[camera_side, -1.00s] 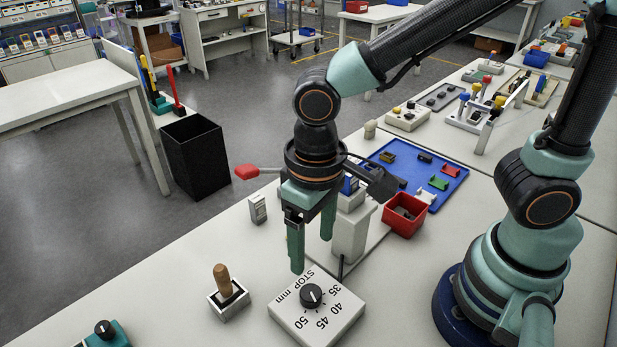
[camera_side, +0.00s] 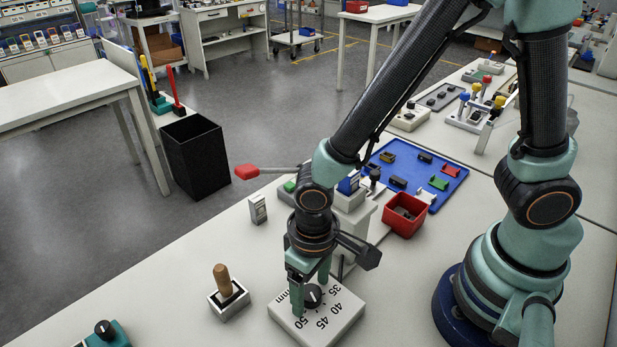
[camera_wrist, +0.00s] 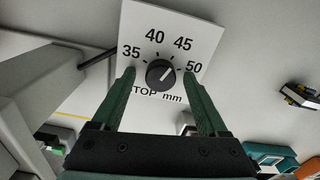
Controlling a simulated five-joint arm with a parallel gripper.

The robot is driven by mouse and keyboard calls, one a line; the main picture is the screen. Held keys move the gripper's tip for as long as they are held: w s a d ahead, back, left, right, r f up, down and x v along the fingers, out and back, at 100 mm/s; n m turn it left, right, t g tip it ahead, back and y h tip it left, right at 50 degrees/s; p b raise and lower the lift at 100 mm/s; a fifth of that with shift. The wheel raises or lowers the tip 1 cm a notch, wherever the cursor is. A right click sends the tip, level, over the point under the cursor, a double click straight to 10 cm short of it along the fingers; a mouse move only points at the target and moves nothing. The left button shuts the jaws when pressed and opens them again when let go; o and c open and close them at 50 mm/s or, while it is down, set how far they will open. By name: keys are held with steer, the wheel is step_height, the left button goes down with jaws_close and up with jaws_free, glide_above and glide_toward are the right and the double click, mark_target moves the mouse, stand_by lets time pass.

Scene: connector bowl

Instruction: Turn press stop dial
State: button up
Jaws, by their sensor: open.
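The press stop dial is a black round knob (camera_side: 313,295) with a white pointer line, on a white block (camera_side: 345,318) marked 35, 40, 45, 50 and "STOP mm". In the wrist view the knob (camera_wrist: 160,73) shows its pointer line aimed up and right, between 45 and 50. My gripper (camera_side: 311,300) is low over the block, its two green fingers open. In the wrist view the fingertips (camera_wrist: 160,74) stand one on each side of the knob, with gaps to it. Whether they touch the block is unclear.
A press with a red-ended lever (camera_side: 246,172) stands just behind the block. A wooden-handled stamp (camera_side: 223,282) stands to the left, a teal box with a knob (camera_side: 106,332) at front left. A red bin (camera_side: 405,216) and blue tray (camera_side: 446,186) lie behind right.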

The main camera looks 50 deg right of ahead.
jaws_close()
stand_by(0.3)
steer(key=n, duration=0.4)
steer(key=shift+n, duration=0.4)
steer(key=shift+d+n, duration=0.1)
steer(key=shift+n, duration=1.9)
